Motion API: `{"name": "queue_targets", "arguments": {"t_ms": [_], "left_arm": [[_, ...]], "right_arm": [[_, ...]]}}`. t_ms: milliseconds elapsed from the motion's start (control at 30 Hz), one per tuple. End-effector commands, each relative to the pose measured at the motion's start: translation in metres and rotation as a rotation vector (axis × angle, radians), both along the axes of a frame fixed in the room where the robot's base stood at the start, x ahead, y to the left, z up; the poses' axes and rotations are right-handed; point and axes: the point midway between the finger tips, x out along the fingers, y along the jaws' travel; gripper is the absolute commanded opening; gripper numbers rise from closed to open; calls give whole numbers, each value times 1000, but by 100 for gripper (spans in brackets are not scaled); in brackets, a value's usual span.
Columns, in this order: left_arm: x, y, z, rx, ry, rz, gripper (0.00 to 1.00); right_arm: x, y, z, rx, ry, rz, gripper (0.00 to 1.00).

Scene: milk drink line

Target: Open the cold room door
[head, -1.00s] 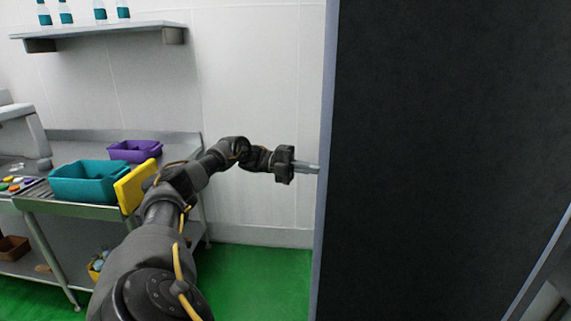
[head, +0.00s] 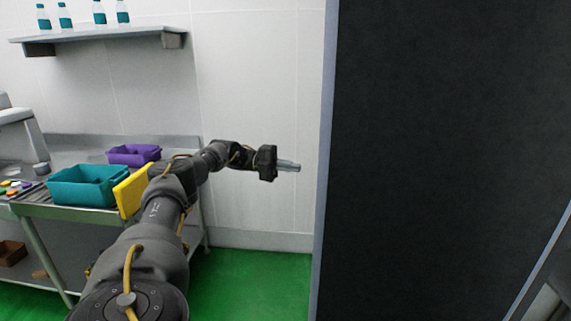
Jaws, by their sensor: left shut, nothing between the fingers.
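The cold room door (head: 440,150) is a tall dark panel with a light grey edge (head: 323,160), filling most of the right side of the head view. My left gripper (head: 297,167) is shut and empty. In the picture its fingertips end a little left of the door's edge, with a small gap of white wall showing between them. No door handle shows on the face in view. My right gripper is not in view.
A metal table (head: 65,211) stands at the left with a teal bin (head: 88,187), a purple bin (head: 133,154) and a yellow board (head: 134,190). A wall shelf (head: 100,36) holds several bottles. Green floor (head: 255,280) is clear between table and door.

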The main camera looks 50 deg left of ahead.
Motion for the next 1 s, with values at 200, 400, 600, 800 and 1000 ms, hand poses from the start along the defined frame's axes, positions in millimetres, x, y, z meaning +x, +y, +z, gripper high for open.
{"name": "queue_targets", "arguments": {"t_ms": [200, 400, 600, 800, 1000], "left_arm": [[2, 21, -1, -1, -2, 3, 0], [2, 29, 0, 3, -1, -1, 0], [1, 31, 0, 4, 1, -2, 0], [1, 31, 0, 4, 1, -2, 0], [12, 23, -11, 4, 19, 2, 0]], "right_arm": [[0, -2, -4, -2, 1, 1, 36], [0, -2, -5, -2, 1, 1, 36], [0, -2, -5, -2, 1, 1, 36], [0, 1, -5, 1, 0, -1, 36], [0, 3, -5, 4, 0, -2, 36]]}}
